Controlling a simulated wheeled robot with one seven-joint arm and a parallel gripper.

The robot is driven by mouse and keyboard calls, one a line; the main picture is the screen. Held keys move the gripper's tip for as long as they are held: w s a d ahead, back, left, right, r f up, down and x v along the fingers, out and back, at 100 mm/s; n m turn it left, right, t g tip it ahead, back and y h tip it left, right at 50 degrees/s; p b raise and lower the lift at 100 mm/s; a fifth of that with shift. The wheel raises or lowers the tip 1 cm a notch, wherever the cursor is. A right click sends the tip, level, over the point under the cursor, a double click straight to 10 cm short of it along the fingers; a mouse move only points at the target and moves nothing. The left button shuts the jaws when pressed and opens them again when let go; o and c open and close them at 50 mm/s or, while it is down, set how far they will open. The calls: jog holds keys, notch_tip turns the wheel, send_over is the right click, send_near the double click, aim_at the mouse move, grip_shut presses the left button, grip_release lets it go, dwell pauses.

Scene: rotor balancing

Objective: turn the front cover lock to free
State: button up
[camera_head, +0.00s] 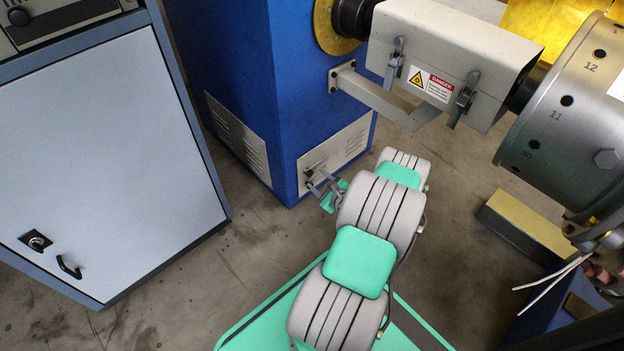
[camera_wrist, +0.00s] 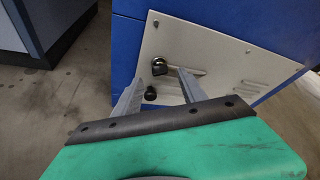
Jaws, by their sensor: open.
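The front cover is a pale vented panel (camera_head: 345,143) low on the blue pedestal; it also shows in the wrist view (camera_wrist: 225,58). Two dark round fittings sit near its left edge. The upper fitting (camera_wrist: 159,66) looks like the lock and shows between my fingertips; a pale bar seems to run right from it, partly behind my right finger. The lower black knob (camera_wrist: 150,93) is close to my left finger. My gripper (camera_head: 317,182) is open, with its fingers pointing at the panel in the wrist view (camera_wrist: 160,72). I cannot tell whether a finger touches the lock.
A pale cabinet door (camera_head: 105,150) with its own lock and handle stands at left. Above my arm are a grey guard box (camera_head: 440,60) with latches and its bracket (camera_head: 385,100). The numbered rotor (camera_head: 570,110) is at right. Floor is clear between cabinet and pedestal.

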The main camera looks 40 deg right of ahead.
aim_at(311, 174)
jog(key=x, duration=0.3)
jog(key=shift+w+b, duration=0.15)
jog(key=shift+b, duration=0.25)
jog(key=shift+c, duration=0.2)
grip_shut()
